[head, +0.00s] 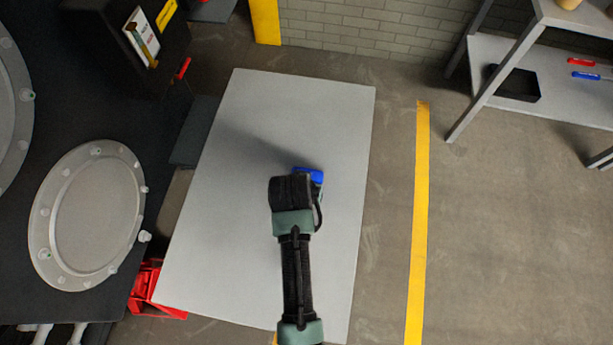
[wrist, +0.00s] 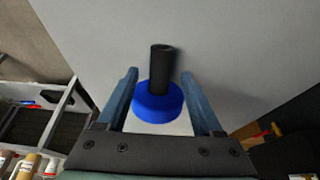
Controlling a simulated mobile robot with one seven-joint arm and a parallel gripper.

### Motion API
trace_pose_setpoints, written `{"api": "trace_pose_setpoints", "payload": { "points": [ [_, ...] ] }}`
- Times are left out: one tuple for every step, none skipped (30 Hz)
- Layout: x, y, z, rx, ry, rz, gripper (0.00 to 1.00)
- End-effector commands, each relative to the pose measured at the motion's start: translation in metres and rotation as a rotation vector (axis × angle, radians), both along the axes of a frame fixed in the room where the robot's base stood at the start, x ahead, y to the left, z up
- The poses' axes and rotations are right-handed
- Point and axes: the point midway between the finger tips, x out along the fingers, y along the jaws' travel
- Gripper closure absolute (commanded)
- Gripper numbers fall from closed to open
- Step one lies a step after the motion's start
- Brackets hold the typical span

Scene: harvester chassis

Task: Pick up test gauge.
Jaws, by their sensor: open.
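The test gauge has a round blue body and a black cylindrical stem. In the wrist view the blue body (wrist: 158,103) sits between the fingers of my gripper (wrist: 161,76), and the black stem points away past the fingertips. The gripper is open, with a visible gap on either side of the gauge. In the head view the blue part (head: 308,174) shows over the light grey panel (head: 240,150), just beyond the end of my arm. My arm hides the rest of the gauge and the gripper fingers there.
Dark machinery with round flanged covers (head: 88,215) stands at the left. A red bracket (head: 150,290) is by the panel's lower left corner. A metal shelf (head: 550,85) with a black tray (head: 513,83) stands at the upper right. The panel around the gauge is bare.

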Motion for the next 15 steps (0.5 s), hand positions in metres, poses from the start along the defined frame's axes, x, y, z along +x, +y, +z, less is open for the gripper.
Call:
{"api": "trace_pose_setpoints", "payload": {
  "points": [
    [0.0015,-0.0006,-0.0035,0.000,0.000,-0.001,0.32],
    [0.0020,-0.0007,-0.0046,0.000,0.000,-0.001,0.32],
    [0.0025,-0.0008,-0.0056,0.000,0.000,-0.001,0.32],
    [0.0027,-0.0008,-0.0060,0.000,-0.001,-0.001,0.32],
    [0.0028,-0.0009,-0.0060,0.000,-0.001,-0.001,0.32],
    [0.0029,-0.0009,-0.0060,0.000,-0.001,-0.001,0.32],
    [0.0028,-0.0009,-0.0058,0.000,-0.001,-0.001,0.32],
    [0.0028,-0.0009,-0.0058,0.000,-0.001,-0.001,0.32],
    [0.0027,-0.0008,-0.0058,0.000,-0.001,-0.001,0.32],
    [0.0027,-0.0008,-0.0058,0.000,-0.001,-0.001,0.34],
    [0.0027,-0.0008,-0.0058,0.000,-0.001,-0.001,0.39],
    [0.0026,-0.0008,-0.0057,0.000,-0.001,-0.001,0.47],
    [0.0026,-0.0008,-0.0057,0.000,-0.001,-0.001,0.52],
    [0.0026,-0.0008,-0.0057,0.000,-0.001,-0.001,0.57],
    [0.0025,-0.0007,-0.0057,0.000,-0.001,0.000,0.65]
  ]
}}
